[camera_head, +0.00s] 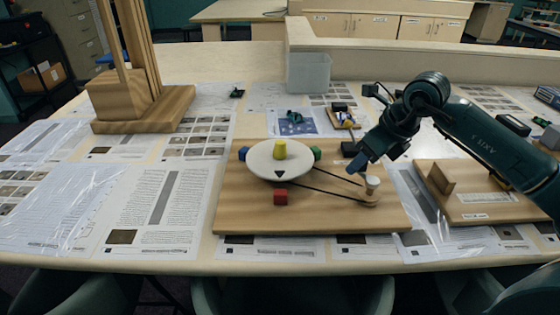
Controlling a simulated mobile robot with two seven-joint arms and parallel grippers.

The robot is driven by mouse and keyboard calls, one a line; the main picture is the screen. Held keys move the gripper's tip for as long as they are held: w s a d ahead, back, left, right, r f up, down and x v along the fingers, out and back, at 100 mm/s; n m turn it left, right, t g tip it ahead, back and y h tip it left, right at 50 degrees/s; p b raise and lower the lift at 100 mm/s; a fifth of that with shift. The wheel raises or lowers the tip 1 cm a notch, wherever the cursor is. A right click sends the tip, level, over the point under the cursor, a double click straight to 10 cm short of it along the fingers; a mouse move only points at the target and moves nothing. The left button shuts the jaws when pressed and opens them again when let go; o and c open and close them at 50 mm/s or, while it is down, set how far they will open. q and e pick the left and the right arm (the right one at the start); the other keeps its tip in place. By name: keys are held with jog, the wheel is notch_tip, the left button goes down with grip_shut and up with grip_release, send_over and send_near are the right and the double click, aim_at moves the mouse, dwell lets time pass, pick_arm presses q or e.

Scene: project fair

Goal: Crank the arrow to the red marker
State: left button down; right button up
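A white disc (262,166) sits on a wooden board (240,216). Its black arrow (279,174) is at the near edge and points at the red marker (280,196), a cube just in front of the disc. A dark belt (333,192) runs right to a small wooden crank (369,199) with a pale knob (373,182). My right gripper (363,166) is just above and left of the knob, seemingly apart from it. Its finger opening is not clear. My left gripper is out of view.
A blue cube (243,153) and a green cube (316,153) flank the disc. Another wooden stand (480,205) is close on the right. A tall wooden frame (118,100) stands back left, a grey bin (309,73) behind. Flat papers cover the left.

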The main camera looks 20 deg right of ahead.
jog(key=shift+o, duration=1.3)
jog(key=shift+s+d+r, duration=0.1)
jog(key=shift+s+r, duration=0.05)
jog(key=shift+r, duration=0.2)
jog(key=shift+p+v, duration=1.55)
jog(key=shift+v, duration=1.8)
jog(key=shift+s+r, duration=0.15)
jog(key=shift+r, duration=0.1)
